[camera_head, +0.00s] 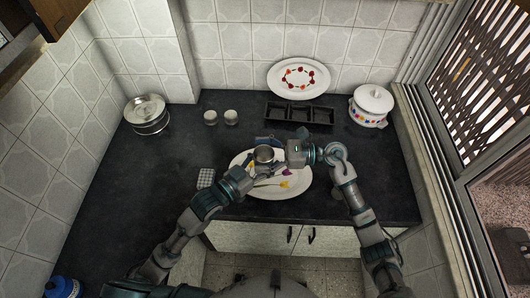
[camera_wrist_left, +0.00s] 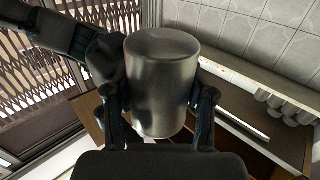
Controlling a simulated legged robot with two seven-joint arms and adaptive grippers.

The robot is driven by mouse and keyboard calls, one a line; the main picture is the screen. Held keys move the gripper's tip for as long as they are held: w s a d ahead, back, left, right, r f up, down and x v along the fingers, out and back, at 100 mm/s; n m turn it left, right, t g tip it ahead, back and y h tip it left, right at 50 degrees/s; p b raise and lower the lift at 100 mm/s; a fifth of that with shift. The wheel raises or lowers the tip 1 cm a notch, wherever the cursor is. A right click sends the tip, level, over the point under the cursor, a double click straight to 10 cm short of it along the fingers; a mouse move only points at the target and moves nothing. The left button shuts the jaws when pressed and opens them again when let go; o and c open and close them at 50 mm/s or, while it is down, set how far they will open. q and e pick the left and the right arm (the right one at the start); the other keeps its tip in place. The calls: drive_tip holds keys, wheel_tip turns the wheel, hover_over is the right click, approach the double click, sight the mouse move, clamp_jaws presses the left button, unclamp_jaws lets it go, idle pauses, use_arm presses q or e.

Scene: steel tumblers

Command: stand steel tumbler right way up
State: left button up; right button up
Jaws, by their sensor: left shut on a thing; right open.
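The steel tumbler (camera_head: 264,154) is a plain grey metal cup above the white oval platter (camera_head: 300,188) near the counter's front. My left gripper (camera_head: 257,166) is shut on it. In the left wrist view the tumbler (camera_wrist_left: 162,85) sits between the two fingers of my left gripper (camera_wrist_left: 160,112), its smooth, closed-looking end toward the picture's top. The head view is too small to tell which end is up. My right gripper (camera_head: 268,142) is open, close beside the tumbler on its far side; I cannot tell whether they touch.
Colourful flower-like pieces (camera_head: 284,184) show on the platter. Behind stand two white cups (camera_head: 221,117), a dark divided tray (camera_head: 300,114), a decorated plate (camera_head: 298,77) and a lidded white pot (camera_head: 371,106). A steel pot (camera_head: 147,114) is at left, a checked cloth (camera_head: 206,178) nearer.

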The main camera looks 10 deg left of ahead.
use_arm(q)
drive_tip(key=shift+d, duration=0.15)
use_arm(e)
drive_tip(key=shift+d, duration=0.15)
drive_tip(key=c, duration=1.2)
use_arm(q)
drive_tip(key=o, duration=1.2)
use_arm(e)
drive_tip(key=shift+c, duration=0.8)
use_arm(q)
drive_tip(key=shift+o, duration=0.2)
